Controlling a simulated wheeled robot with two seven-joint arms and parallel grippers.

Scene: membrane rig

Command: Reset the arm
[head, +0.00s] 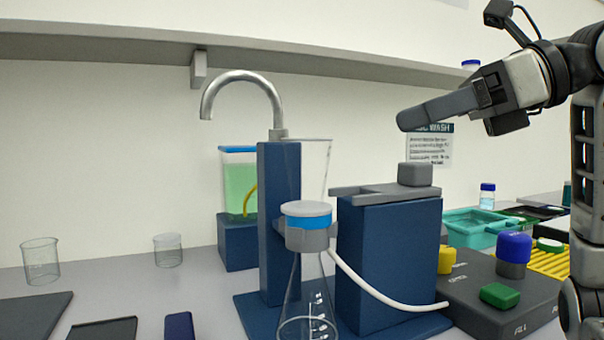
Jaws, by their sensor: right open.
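My right gripper (403,122) is raised at the upper right, in front of the wall, above the blue rig. It is open and nothing shows between its fingers. Below it stands a blue block (388,262) with a grey arm-like slide (382,192) and a grey knob (415,174) on top. To its left, a glass flask (308,300) carries a blue-and-grey collar (307,225) and a clear funnel (316,165). A metal spout (243,77) curves over from behind a blue post (279,225). My left gripper is not in view.
A dark control box (500,290) with yellow, blue and green knobs sits at the right. A white hose (385,295) runs across the blue base. Two beakers stand at the left, and a green-filled tank (238,185) stands behind. A shelf (330,60) crosses above.

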